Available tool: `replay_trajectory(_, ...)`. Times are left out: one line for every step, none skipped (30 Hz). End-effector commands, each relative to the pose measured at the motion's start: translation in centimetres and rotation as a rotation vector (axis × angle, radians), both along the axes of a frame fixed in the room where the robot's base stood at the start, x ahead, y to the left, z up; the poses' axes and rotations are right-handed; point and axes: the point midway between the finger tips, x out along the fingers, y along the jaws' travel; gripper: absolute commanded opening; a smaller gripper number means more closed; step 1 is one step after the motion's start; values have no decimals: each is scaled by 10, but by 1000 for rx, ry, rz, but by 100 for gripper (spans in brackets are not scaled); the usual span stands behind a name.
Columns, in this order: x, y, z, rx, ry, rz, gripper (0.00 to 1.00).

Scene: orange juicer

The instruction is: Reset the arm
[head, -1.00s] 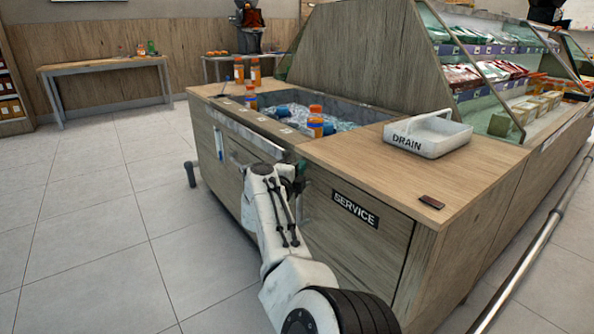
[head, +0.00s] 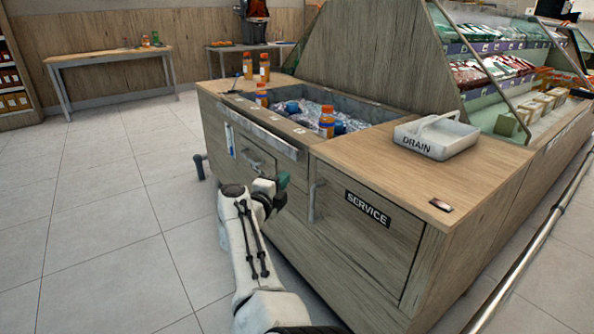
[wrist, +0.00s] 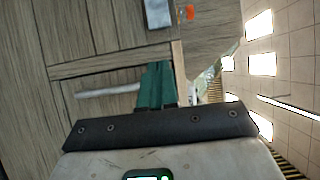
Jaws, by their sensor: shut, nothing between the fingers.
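My arm (head: 245,240) reaches forward from the bottom of the head view, low in front of the wooden service counter (head: 370,270). My gripper (head: 283,179) is at its far end, beside the counter's front panels and below the top edge. In the wrist view my gripper (wrist: 157,85) shows green fingers pressed together with nothing between them. A silver handle (wrist: 108,90) on a wooden panel is just left of the fingers there. Whether the fingers touch the panel cannot be told.
The counter holds an ice basin with bottles (head: 327,122), and more orange-capped bottles (head: 264,68) stand behind it. A white DRAIN tray (head: 437,138) sits on the right worktop. A metal rail (head: 530,235) runs along the right. The floor (head: 110,220) to the left is clear.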

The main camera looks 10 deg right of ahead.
Motion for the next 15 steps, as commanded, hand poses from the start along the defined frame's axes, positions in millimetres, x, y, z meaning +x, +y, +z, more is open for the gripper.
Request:
replay_trajectory(-4, 9, 2, 0, 0, 1, 0)
replay_trajectory(-6, 12, 2, 0, 0, 1, 0)
replay_trajectory(-8, 18, 1, 0, 0, 2, 0)
replay_trajectory(-9, 21, 1, 0, 0, 2, 0)
replay_trajectory(-11, 23, 1, 1, 1, 1, 0)
replay_trajectory(-12, 25, 0, 1, 1, 0, 0)
replay_trajectory(-13, 27, 0, 1, 1, 0, 0)
replay_trajectory(-13, 29, 0, 1, 1, 0, 0)
replay_trajectory(-14, 30, 0, 0, 0, 0, 0)
replay_trajectory(-14, 27, -2, -10, -2, 4, 0)
replay_trajectory(-13, 22, -3, -23, -6, 11, 0)
replay_trajectory(-11, 13, -6, -51, -14, 26, 0)
replay_trajectory(-10, 6, -8, -78, -21, 43, 0)
replay_trajectory(-8, -3, -11, -113, -28, 66, 0)
replay_trajectory(-6, -16, -15, -165, -36, 100, 0)
